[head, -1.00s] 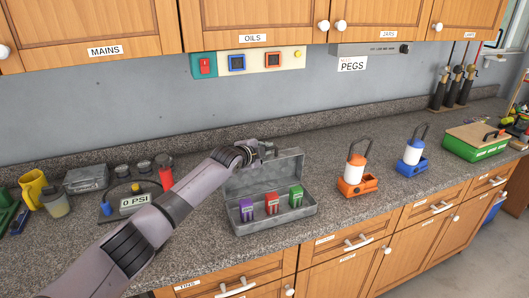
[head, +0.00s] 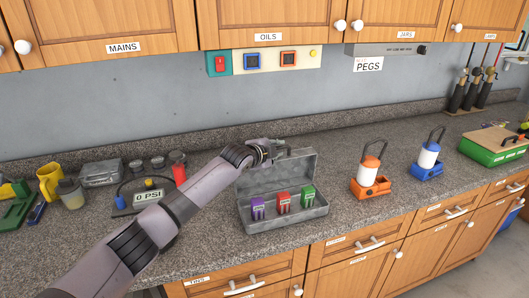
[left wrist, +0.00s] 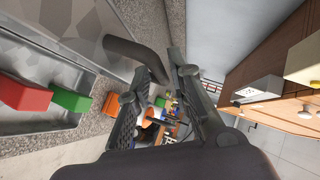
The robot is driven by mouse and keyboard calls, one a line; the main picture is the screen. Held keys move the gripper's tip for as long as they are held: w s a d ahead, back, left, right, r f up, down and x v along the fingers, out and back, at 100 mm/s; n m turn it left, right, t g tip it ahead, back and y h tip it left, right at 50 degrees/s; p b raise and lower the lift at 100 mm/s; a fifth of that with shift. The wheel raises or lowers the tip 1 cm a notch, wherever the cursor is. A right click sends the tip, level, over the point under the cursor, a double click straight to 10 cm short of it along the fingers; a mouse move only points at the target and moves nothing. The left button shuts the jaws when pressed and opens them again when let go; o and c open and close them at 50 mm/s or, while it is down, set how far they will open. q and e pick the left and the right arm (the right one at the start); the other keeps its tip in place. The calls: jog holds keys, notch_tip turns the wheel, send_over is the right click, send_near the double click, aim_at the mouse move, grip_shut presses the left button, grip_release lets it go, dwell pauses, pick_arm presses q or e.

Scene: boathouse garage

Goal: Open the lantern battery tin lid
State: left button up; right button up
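The grey metal battery tin (head: 287,227) stands on the counter with its lid (head: 292,172) raised steeply at the back. Inside are a purple battery (head: 258,209), a red battery (head: 283,204) and a green battery (head: 307,197). My left gripper (head: 275,151) is at the top of the lid, toward its left side, partly hidden by its own wrist. In the left wrist view its fingers (left wrist: 167,82) are apart, and a dark bent bar, apparently the lid handle (left wrist: 135,52), reaches close to the fingertips. I cannot tell whether they touch. My right gripper is not in view.
An orange lantern (head: 371,182) and a blue lantern (head: 427,166) stand right of the tin. A pressure gauge unit (head: 148,197), a yellow mug (head: 49,181) and jars are to the left. The wall and cabinets (head: 270,38) rise behind. Counter in front of the lanterns is clear.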

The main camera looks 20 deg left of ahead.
pick_arm(q)
jog(key=v, duration=1)
jog(key=shift+s+r, duration=0.15)
jog(key=shift+s, duration=0.05)
